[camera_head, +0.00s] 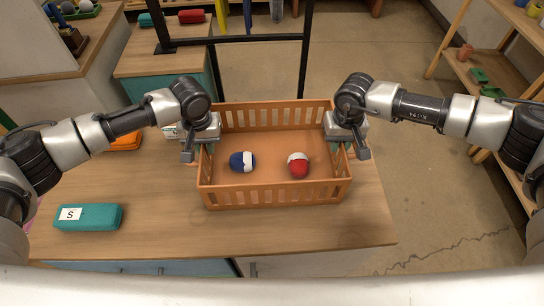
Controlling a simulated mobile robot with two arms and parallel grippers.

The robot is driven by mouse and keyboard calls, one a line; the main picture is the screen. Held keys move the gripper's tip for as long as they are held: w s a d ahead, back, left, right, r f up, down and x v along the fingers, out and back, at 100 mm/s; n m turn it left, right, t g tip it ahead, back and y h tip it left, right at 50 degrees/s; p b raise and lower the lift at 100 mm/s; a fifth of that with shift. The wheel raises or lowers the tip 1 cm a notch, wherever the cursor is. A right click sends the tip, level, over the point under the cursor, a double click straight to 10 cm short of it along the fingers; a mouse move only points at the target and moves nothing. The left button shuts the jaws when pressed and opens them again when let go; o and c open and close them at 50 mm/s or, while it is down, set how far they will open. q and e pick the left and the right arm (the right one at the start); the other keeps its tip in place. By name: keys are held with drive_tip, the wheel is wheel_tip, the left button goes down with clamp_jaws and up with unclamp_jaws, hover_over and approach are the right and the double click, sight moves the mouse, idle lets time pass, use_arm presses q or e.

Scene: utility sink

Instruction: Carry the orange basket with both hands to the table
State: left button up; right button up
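The orange basket (275,193) is upright over the wooden countertop in front of me; I cannot tell whether its base touches the wood. It holds a blue-and-white ball (242,161) and a red-and-white ball (298,165). My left gripper (198,148) is at the basket's left side wall, and my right gripper (348,146) is at its right side wall. Both are at rim height, with their fingers around or against the walls. The hands hide parts of the rim, so whether the fingers are closed on it is unclear.
A teal case marked S (100,217) lies on the wooden countertop (160,225) at left. An orange item (125,142) lies behind my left arm. A black frame (305,60) stands behind the basket. Shelves (480,70) stand at right, with open concrete floor (400,60) before them.

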use_arm(q)
clamp_jaws()
use_arm(e)
clamp_jaws()
use_arm(q)
drive_tip(key=shift+r, duration=0.15)
use_arm(e)
drive_tip(key=shift+r, duration=0.1)
